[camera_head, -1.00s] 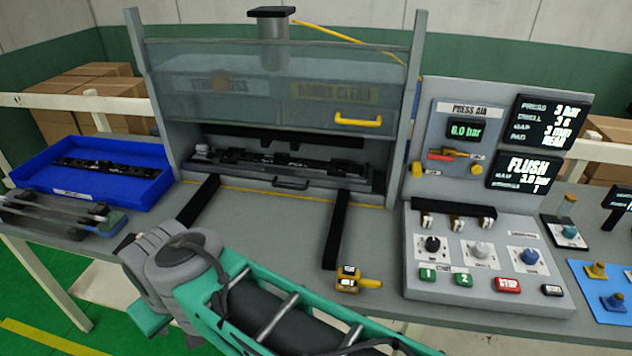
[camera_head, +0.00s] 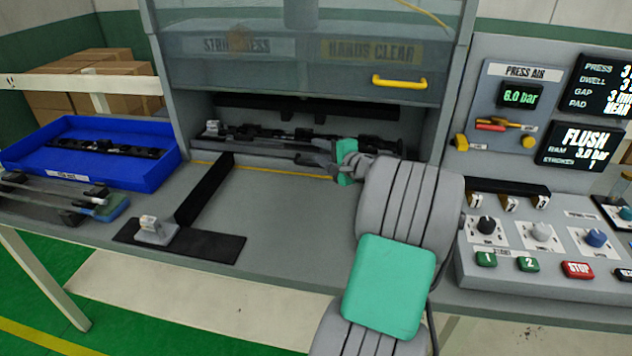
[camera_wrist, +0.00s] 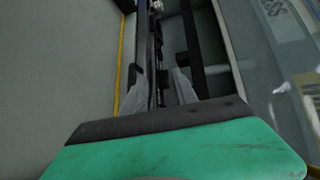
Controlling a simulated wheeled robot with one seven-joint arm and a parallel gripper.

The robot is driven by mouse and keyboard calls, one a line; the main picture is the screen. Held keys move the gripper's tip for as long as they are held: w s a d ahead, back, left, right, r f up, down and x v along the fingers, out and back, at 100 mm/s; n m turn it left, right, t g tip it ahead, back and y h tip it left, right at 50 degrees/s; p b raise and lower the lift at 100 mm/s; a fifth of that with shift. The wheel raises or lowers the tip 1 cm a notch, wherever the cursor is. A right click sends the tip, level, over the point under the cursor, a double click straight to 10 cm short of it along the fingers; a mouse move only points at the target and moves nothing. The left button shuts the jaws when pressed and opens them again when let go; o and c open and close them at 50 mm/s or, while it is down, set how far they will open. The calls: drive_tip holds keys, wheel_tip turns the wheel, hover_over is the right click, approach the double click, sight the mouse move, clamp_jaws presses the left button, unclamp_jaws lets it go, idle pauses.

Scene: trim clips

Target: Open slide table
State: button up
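The slide table (camera_head: 250,147) is a dark, low carriage inside the press opening, with a long black trim part lying along it. It sits back behind the yellow line on the bench. A small dark piece, perhaps the handle (camera_wrist: 132,76), shows beside the left finger. I cannot tell whether anything touches.
The clear guard with a yellow handle (camera_head: 399,82) hangs above the opening. A blue tray (camera_head: 150,180) stands left, a control panel (camera_head: 540,235) right. A small grey fixture (camera_head: 155,230) sits on a dark pad at front left.

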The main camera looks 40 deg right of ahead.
drive_tip(key=s+d+m, duration=0.1)
drive_tip(key=d, duration=0.2)
approach(317, 166)
drive_tip(key=w, duration=0.1)
drive_tip(key=w+f, duration=0.1)
drive_tip(key=w, duration=0.1)
drive_tip(key=shift+w+d+f+h, duration=0.1)
drive_tip(key=shift+f+h, duration=0.2)
drive_tip(key=shift+f, duration=0.05)
drive_tip(key=shift+t, duration=0.3)
drive_tip(key=w, duration=0.5)
drive_tip(key=w+p, duration=0.1)
drive_tip(key=w, duration=0.1)
drive_tip(key=shift+w+d+f, duration=0.2)
drive_tip(key=shift+w+d, duration=0.05)
drive_tip(key=shift+d, duration=0.15)
clamp_jaws()
